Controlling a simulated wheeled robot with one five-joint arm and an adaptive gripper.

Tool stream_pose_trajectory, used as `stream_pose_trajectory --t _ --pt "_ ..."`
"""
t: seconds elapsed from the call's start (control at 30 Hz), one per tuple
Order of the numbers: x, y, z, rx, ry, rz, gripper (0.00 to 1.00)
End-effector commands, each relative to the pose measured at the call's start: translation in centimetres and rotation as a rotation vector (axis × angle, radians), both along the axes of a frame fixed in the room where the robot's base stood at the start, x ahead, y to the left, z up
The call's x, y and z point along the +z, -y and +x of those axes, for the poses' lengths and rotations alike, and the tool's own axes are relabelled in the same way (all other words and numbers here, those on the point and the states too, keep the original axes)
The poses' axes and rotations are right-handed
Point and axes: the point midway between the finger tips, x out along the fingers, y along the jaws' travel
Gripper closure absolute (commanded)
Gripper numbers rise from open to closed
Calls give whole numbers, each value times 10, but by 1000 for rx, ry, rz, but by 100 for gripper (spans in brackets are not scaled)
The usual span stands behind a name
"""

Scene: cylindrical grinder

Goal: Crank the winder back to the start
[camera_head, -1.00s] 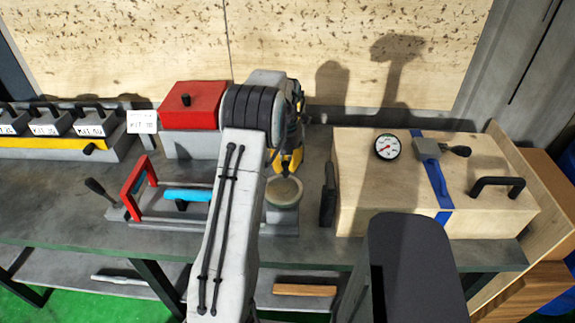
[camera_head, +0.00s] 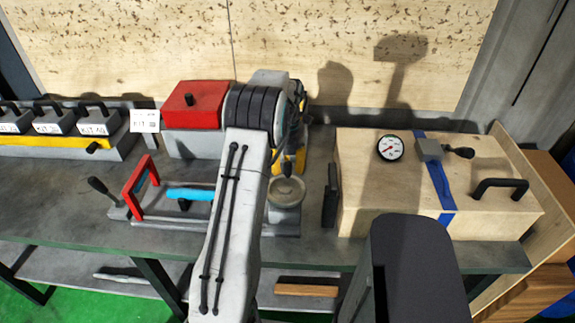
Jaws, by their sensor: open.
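I cannot tell for sure which part is the winder. A round cup-like part with a pale top (camera_head: 286,192) stands on the bench at the right end of a grey fixture. The fixture has a red frame (camera_head: 140,188), a blue bar (camera_head: 188,193) and a black-handled lever (camera_head: 98,186) at its left end. My gripper (camera_head: 287,168), yellow and black, points down just above and behind the cup-like part. It is open; my arm hides much of it, and I cannot tell whether it touches anything. My arm also hides the fixture's middle.
A wooden box (camera_head: 380,205) with a gauge (camera_head: 390,148), blue strap and black handles stands at the right. A red-lidded box (camera_head: 192,104) and several labelled blocks (camera_head: 52,123) stand at the back left. Bare bench (camera_head: 60,215) shows at the front left.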

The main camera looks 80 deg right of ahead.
Motion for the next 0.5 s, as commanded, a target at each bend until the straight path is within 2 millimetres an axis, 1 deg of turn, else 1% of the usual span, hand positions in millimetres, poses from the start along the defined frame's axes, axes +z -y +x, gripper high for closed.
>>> stream_pose_trajectory --t 0.17,0.27,0.37,0.5 --pt "4 0 0 0 0 -1 52" --pt "12 1 0 0 0 -3 52" --pt "26 1 0 0 -1 -5 52" --pt "51 2 0 0 -1 -5 52"
